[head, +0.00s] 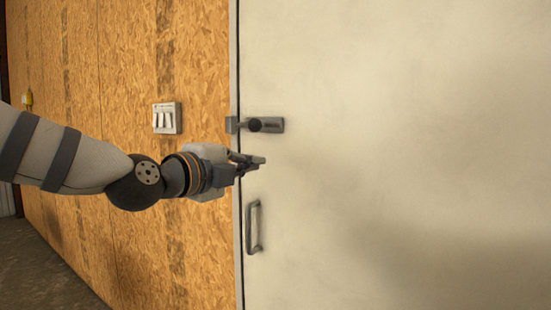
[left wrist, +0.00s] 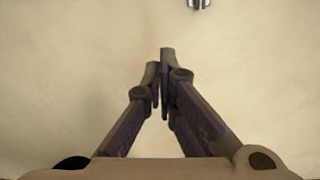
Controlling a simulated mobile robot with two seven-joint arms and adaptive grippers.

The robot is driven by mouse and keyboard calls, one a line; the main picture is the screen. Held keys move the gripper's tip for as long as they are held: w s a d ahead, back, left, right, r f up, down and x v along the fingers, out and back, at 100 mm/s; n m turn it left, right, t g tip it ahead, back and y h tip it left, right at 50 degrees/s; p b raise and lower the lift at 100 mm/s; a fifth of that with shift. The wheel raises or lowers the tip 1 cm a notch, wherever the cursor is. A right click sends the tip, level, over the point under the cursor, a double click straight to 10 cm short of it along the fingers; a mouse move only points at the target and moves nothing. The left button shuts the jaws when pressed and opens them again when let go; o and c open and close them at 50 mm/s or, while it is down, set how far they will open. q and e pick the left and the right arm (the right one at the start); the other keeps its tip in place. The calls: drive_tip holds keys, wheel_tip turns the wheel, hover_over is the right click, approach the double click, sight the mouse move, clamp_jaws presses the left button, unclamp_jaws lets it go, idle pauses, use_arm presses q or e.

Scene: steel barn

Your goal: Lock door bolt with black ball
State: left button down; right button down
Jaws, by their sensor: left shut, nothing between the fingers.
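The door bolt (head: 275,125) is a grey metal plate on the pale door (head: 400,120), near the door's left edge. Its black ball (head: 255,125) sits at the middle of the bolt. A small keeper piece (head: 231,125) is on the frame just left of it. My left gripper (head: 262,160) is shut and empty, just below the bolt and apart from the ball. In the left wrist view the shut fingers (left wrist: 162,75) point at the pale door surface, and a small metal part (left wrist: 199,4) shows at the top edge. My right gripper is not in view.
A grey pull handle (head: 254,228) stands out from the door below my left gripper. A white switch panel (head: 167,118) is on the chipboard wall (head: 110,60) left of the door. The door surface to the right is clear.

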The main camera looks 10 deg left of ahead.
sight(258, 125)
use_arm(q)
drive_tip(key=shift+m+t, duration=0.5)
drive_tip(key=shift+m, duration=0.1)
wheel_tip(258, 125, up, 4)
drive_tip(key=shift+s+a+r, duration=0.1)
drive_tip(key=shift+s+a, duration=0.05)
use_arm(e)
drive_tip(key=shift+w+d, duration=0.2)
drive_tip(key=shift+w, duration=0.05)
